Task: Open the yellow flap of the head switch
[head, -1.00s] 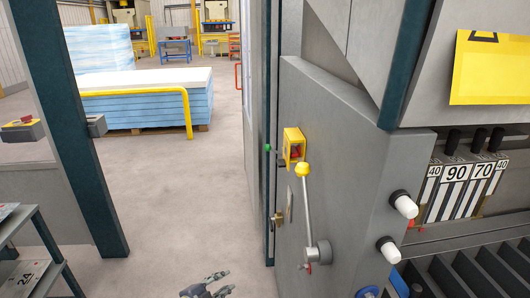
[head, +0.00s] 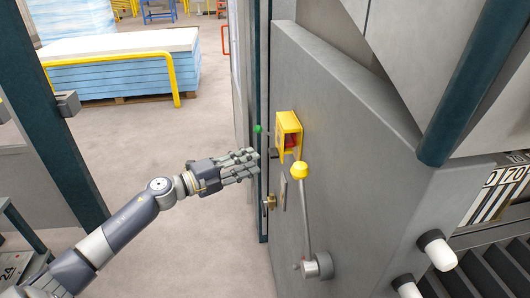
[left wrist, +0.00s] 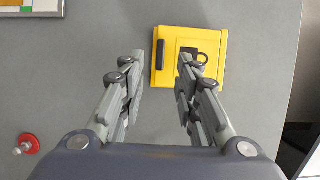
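The head switch is a yellow box (head: 289,128) on the grey machine panel, with a red part showing inside its frame. In the left wrist view, its yellow flap (left wrist: 215,78) faces me, with a black handle at its left, a dark latch and a ring. It looks closed there, and the red part is hidden. My left gripper (head: 250,164) is just left of and below the box in the head view. My right gripper is out of view.
A lever with a yellow knob (head: 299,170) stands just below the box. A brass lock (head: 269,202) is on the panel's left edge. White knobs (head: 437,250) stick out at the lower right. A red knob (left wrist: 27,143) shows in the left wrist view. Floor left of the panel is clear.

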